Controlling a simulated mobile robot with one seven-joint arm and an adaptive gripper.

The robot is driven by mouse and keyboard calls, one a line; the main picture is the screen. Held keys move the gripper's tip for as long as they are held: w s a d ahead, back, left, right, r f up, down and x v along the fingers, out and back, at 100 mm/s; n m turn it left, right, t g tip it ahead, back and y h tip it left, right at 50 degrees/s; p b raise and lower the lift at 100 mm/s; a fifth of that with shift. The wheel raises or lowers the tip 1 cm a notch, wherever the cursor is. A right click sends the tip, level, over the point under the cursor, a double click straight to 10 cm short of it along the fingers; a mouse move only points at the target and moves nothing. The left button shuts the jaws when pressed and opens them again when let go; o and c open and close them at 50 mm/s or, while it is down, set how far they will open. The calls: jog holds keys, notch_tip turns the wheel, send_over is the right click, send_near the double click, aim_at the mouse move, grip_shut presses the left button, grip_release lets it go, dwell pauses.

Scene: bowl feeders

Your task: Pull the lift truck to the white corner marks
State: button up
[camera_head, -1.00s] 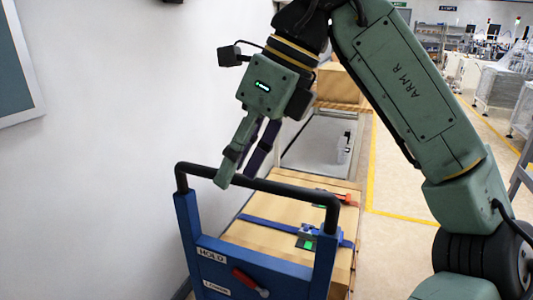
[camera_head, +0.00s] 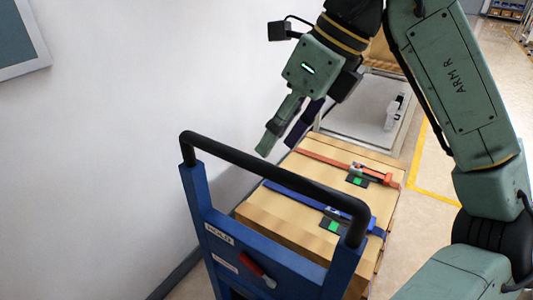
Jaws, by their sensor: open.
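The lift truck (camera_head: 203,208) has a blue upright frame with a black bent handle bar (camera_head: 268,172) across its top, and a small red lever (camera_head: 257,270) on its panel. A cardboard-coloured box load (camera_head: 292,212) sits behind the frame, strapped with a blue strap and an orange strap. My gripper (camera_head: 281,148) points down above the far side of the handle bar, beyond it and over the load's left end. Its fingers are apart with nothing between them. It looks clear of the bar. The white corner marks do not show.
A white wall (camera_head: 95,130) runs close along the left, with a dark skirting at its foot. A metal-framed platform (camera_head: 360,115) stands behind the load. Yellow floor lines (camera_head: 417,160) and open floor lie to the right, partly behind my arm.

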aim_at(263, 161)
jog(key=shift+p+x, duration=0.3)
jog(key=shift+x, duration=2.4)
jog(key=shift+c, duration=0.2)
grip_shut()
